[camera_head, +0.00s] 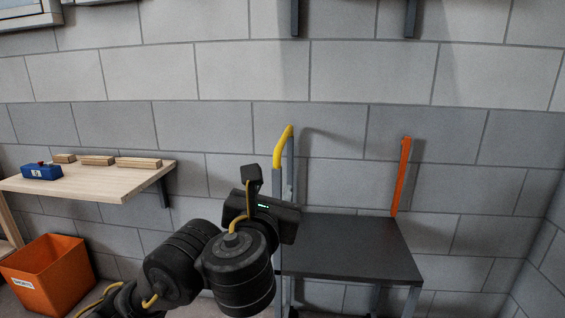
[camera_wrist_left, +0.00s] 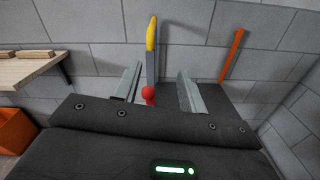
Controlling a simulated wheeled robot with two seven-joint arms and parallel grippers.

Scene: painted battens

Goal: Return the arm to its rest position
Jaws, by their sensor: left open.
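My left gripper (camera_head: 279,198) is raised in front of the wall, near the left side of a dark cart, with its arm coming up from the lower left. In the left wrist view its two grey fingers (camera_wrist_left: 160,76) stand wide apart, with nothing clamped between them. A small red rounded thing (camera_wrist_left: 148,94) shows between the fingers; I cannot tell what it is or how far off. Several plain wooden battens (camera_head: 97,160) lie on a wall shelf at the left. My right gripper is not in view.
The dark cart (camera_head: 350,255) has a bare top, a yellow-topped upright (camera_head: 283,147) at its left and an orange upright (camera_head: 402,175) at its right. An orange bin (camera_head: 50,275) stands below.

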